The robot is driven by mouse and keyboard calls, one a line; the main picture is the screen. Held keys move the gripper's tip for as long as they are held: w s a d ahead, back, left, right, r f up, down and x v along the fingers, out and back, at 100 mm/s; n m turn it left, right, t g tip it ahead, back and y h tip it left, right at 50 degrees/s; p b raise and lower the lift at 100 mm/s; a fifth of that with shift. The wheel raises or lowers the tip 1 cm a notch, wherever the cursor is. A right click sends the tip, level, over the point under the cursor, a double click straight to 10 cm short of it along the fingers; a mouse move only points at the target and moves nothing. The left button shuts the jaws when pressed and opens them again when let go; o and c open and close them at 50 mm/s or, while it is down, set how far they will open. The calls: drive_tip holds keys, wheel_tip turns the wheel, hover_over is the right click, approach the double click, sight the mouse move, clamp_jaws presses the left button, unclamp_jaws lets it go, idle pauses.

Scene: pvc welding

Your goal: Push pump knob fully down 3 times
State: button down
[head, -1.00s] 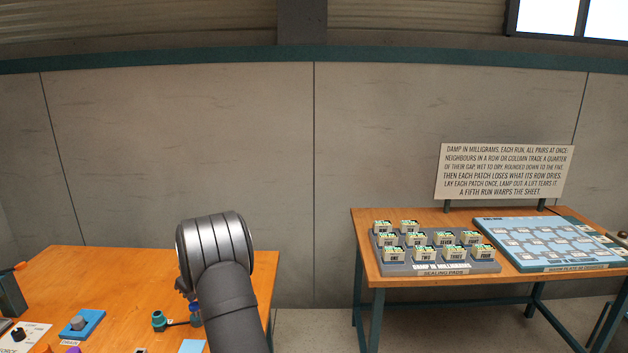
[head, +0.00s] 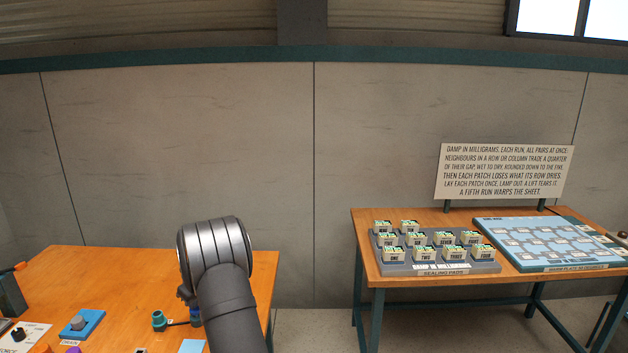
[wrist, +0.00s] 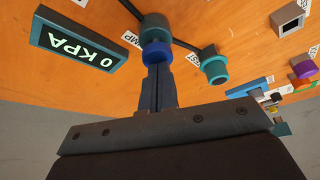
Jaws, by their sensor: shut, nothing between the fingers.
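The pump (wrist: 154,24) is a teal round body with a blue knob (wrist: 157,53) on it, standing on the orange table in the wrist view. My gripper (wrist: 157,68) is shut and empty. Its dark fingertips are at the blue knob and overlap it in the picture; whether they press on it I cannot tell. In the head view, part of the blue knob (head: 195,312) shows beside my arm, and my arm hides much of the pump. A dark display (wrist: 80,46) beside the pump reads 0 KPA.
A teal fitting (wrist: 214,68) with a dark hose stands close to the pump. A grey block on a blue base (head: 80,323) sits further left on the orange table (head: 95,275). A second table (head: 362,240) with sealing pads stands to the right.

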drive_tip(key=shift+f, duration=0.65)
drive_tip(key=shift+r, duration=2.55)
wheel_tip(320, 180, up, 5)
drive_tip(key=shift+f, duration=3)
drive_tip(key=shift+f, duration=0.2)
